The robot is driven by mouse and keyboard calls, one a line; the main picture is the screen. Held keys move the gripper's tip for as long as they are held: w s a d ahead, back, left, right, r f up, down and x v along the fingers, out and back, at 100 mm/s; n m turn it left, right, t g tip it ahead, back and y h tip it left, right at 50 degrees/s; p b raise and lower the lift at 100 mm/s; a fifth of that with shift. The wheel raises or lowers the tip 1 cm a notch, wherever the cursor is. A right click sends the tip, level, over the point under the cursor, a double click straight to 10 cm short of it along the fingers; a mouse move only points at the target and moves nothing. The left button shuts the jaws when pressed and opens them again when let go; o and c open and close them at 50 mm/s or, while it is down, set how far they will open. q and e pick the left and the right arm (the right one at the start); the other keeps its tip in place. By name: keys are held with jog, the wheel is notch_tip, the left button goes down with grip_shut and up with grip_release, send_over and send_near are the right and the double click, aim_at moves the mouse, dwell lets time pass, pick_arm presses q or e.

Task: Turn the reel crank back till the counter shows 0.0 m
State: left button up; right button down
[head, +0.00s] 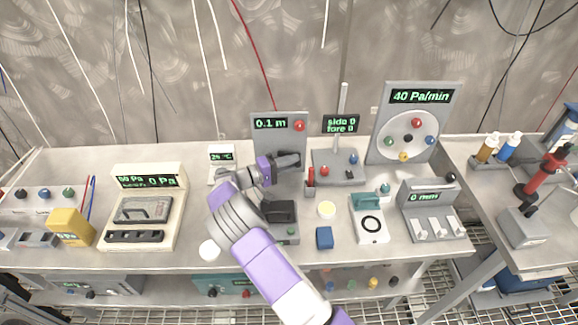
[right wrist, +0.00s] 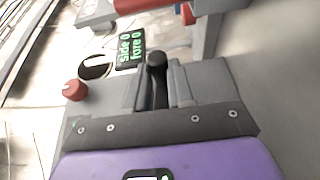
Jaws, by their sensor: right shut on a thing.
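The reel unit is a grey upright panel (head: 263,137) at the back of the bench, and its green counter (head: 270,124) reads 0.1 m. My right gripper (head: 297,160) is in front of the panel's lower part and hides it, so the reel and most of the crank do not show in the head view. In the right wrist view my right gripper (right wrist: 157,95) is shut on a dark handle with a round black knob (right wrist: 156,60), which I take to be the crank handle. My left gripper is not in view.
Right of the gripper stands a joystick box (head: 335,165) with a "side 0 fore 0" display (head: 341,124). A red knob (head: 299,126) is at the panel's upper right. A dial board (head: 376,125) reads 40 Pa/min. A black-topped device (head: 281,212) and a blue cube (head: 324,237) lie nearer.

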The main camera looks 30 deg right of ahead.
jog(key=shift+d+r+n+h, duration=0.1)
jog(key=shift+r+n+h, duration=0.1)
jog(key=shift+h, duration=0.35)
jog(key=shift+r+n+h, duration=0.1)
jog(key=shift+n+h, duration=0.1)
jog(key=shift+h, duration=0.35)
jog(key=shift+r, duration=0.1)
jog(key=c, duration=1)
grip_release()
jog(key=shift+o, duration=0.2)
jog(key=shift+a, duration=0.55)
jog(key=v, duration=0.4)
jog(key=r+p+v, duration=0.1)
jog(key=v, duration=0.3)
jog(key=r+v, duration=0.1)
jog(key=v, duration=0.3)
jog(key=shift+a+f, duration=0.1)
jog(key=shift+a, duration=0.05)
